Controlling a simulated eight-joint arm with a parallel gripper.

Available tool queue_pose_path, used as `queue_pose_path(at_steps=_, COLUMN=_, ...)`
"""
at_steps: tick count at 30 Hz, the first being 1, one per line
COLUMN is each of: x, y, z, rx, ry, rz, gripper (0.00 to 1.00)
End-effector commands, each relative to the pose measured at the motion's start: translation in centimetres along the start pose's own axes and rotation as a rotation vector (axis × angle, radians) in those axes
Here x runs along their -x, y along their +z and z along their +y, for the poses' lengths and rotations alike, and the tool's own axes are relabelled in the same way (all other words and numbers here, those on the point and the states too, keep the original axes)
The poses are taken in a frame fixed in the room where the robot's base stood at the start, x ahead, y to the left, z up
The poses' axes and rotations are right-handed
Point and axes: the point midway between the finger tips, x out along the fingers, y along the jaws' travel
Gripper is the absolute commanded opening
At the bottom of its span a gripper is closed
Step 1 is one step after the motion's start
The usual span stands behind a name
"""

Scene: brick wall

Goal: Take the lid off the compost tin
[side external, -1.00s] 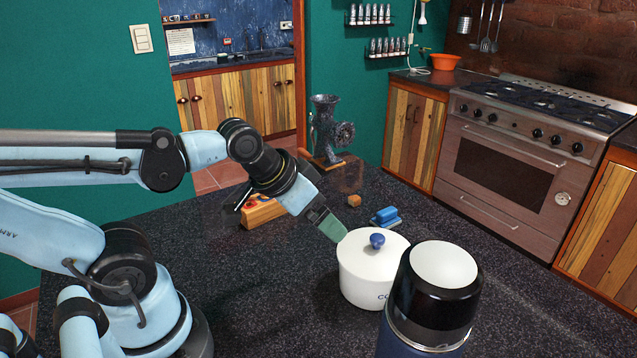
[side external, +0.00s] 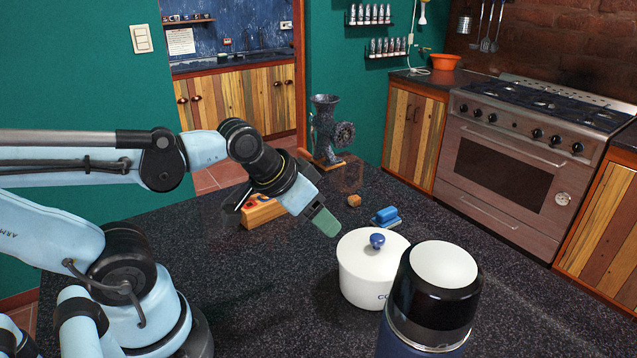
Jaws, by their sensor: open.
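The compost tin (side external: 362,287) is a white round pot with dark lettering, partly hidden at its right by a dark jar in front. Its white lid (side external: 357,249) sits on top, with a blue knob (side external: 377,241) in the middle. My gripper (side external: 326,222) is to the upper left of the tin, apart from the lid and the knob. Its green-tipped finger shows; the other finger is hard to make out. It is open and I see nothing held in it.
A black and dark blue jar with a white top (side external: 432,297) stands close at the tin's front right. A blue brush-like block (side external: 386,217), a small brown cube (side external: 354,200), a wooden block (side external: 262,210) and a metal grinder (side external: 328,132) stand behind. The counter's front left (side external: 270,300) is clear.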

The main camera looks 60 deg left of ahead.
Motion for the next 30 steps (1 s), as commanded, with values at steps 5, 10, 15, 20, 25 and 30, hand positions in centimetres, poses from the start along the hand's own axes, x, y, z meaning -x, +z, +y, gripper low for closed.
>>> queue_pose_path(at_steps=5, x=0.0, y=0.0, z=0.0, rx=0.0, ry=0.0, rz=0.0, gripper=0.58)
queue_pose_path(at_steps=10, x=0.1, y=-0.3, z=0.1, rx=0.011, ry=0.002, rz=-0.011, gripper=0.58)
queue_pose_path(at_steps=15, x=0.9, y=-2.5, z=0.9, rx=0.102, ry=0.009, rz=-0.098, gripper=0.58)
queue_pose_path(at_steps=20, x=1.7, y=-5.7, z=2.2, rx=0.248, ry=-0.005, rz=-0.243, gripper=0.58)
queue_pose_path(at_steps=25, x=2.1, y=-8.7, z=3.8, rx=0.4, ry=-0.055, rz=-0.395, gripper=0.58)
queue_pose_path(at_steps=30, x=2.1, y=-11.0, z=5.3, rx=0.525, ry=-0.128, rz=-0.518, gripper=0.58)
